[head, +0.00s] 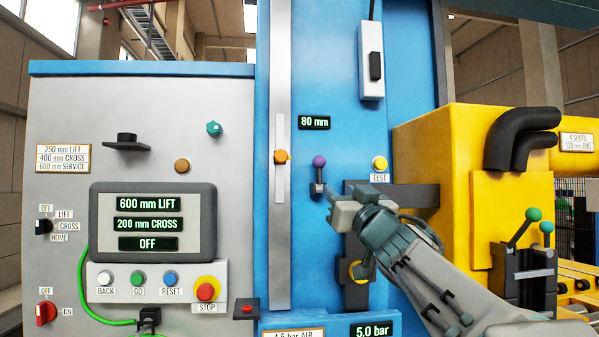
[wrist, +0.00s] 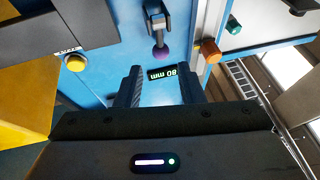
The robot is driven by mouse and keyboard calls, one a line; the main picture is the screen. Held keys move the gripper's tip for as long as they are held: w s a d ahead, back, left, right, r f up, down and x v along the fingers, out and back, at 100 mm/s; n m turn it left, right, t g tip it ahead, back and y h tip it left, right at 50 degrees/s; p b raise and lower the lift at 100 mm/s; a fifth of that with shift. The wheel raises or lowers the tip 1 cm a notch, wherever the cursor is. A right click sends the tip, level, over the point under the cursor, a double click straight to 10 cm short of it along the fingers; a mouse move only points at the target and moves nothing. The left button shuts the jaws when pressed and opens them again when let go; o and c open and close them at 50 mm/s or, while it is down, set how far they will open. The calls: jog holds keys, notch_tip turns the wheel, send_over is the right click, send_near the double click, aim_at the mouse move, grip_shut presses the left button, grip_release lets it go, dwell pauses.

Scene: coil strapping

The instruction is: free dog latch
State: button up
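No part in view is labelled as the dog latch, so I cannot tell for sure which one it is. A short lever with a purple knob (head: 318,161) stands on the blue column, near the 80 mm display (head: 314,122). It also shows in the wrist view, where the purple knob (wrist: 160,52) lies just beyond my fingertips and between their lines. My gripper (head: 341,206) is just below and right of the lever in the head view. In the wrist view my gripper (wrist: 160,76) is open, with nothing between its fingers. A dark bracket with a yellow knob (head: 358,271) is partly behind my arm.
A yellow TEST button (head: 380,163) sits right of the lever. An orange knob (head: 281,157) rides on the vertical rail to its left. The grey control panel (head: 60,230) with a red STOP button (head: 206,289) is at left. A yellow machine (head: 450,150) stands at right.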

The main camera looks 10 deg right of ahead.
aim_at(320, 173)
jog(key=p+x, duration=0.3)
jog(key=x, duration=0.8)
jog(key=shift+w, duration=0.1)
grip_shut()
